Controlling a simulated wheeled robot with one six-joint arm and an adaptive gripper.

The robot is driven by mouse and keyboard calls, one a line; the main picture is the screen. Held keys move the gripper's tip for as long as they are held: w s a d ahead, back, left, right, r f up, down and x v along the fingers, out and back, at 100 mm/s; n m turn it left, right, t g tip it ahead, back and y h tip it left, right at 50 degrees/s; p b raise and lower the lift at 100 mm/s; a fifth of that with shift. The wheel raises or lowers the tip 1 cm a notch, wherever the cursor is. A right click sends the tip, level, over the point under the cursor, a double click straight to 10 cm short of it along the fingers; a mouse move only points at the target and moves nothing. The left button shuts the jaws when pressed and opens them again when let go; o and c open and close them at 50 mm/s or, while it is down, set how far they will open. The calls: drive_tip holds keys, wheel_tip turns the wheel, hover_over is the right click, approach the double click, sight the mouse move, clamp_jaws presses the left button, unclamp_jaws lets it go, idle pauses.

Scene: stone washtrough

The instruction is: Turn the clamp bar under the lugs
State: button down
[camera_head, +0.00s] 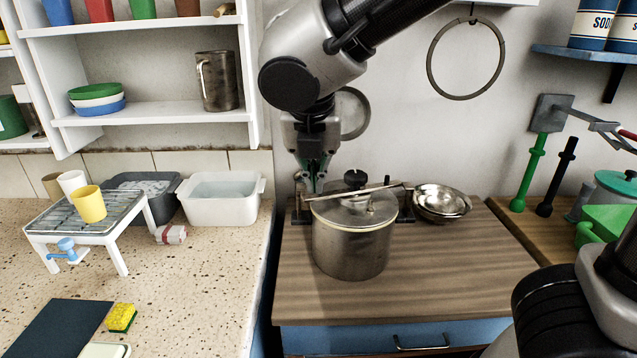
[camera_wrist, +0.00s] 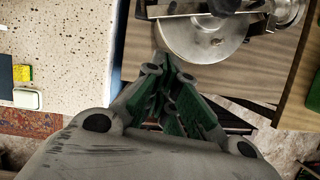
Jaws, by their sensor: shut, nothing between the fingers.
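A steel pot (camera_head: 350,245) with a lid (camera_head: 352,210) stands on the wooden worktop. The thin clamp bar (camera_head: 385,188) lies across the top of the lid, under a black knob (camera_head: 355,179). Dark upright pieces (camera_head: 408,208) show at both sides of the pot; I cannot tell if they are the lugs. My gripper (camera_head: 314,188) points down, shut and empty, at the bar's left end; whether it touches is unclear. In the wrist view my gripper (camera_wrist: 165,62) is shut at the edge of the lid (camera_wrist: 200,42), with the bar (camera_wrist: 185,10) at the top edge.
Steel bowls (camera_head: 441,202) stand right of the pot. A white tub (camera_head: 222,200) and a rack (camera_head: 85,220) with a yellow cup (camera_head: 89,204) are on the left counter. A ring (camera_head: 466,58) hangs on the wall. The worktop (camera_head: 430,275) in front of the pot is clear.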

drive_tip(key=w+f, duration=0.4)
drive_tip(key=f, duration=0.1)
drive_tip(key=w+d+f, duration=0.1)
drive_tip(key=w+f, duration=0.1)
drive_tip(key=f, duration=0.1)
drive_tip(key=shift+w+f, duration=0.15)
drive_tip(key=shift+f, duration=0.1)
drive_tip(key=shift+w, duration=0.5)
drive_tip(key=shift+a, duration=0.1)
